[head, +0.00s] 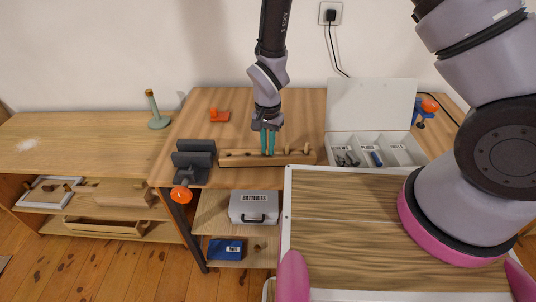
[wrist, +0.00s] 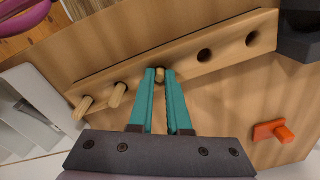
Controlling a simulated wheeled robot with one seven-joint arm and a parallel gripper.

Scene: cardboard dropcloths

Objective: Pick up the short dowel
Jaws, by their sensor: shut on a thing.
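A long wooden rack (head: 240,160) lies on the workbench; it also shows in the wrist view (wrist: 185,66). My gripper (head: 267,153) points down over its middle, and its teal fingers are shut on the short dowel (wrist: 160,75). Only the dowel's top end shows between the fingertips in the wrist view; the head view hides it behind the fingers. The dowel looks still seated in the rack. Two other dowels stand in the rack beside it, one nearer (wrist: 118,95) and one farther (wrist: 86,103). Two empty holes are on the other side.
A dark grey vise-like block (head: 193,158) stands at the rack's left end. An orange part (head: 219,115) lies behind the rack. A white divided box (head: 372,162) with a raised lid is at the right. A green peg stand (head: 156,112) is on the left bench.

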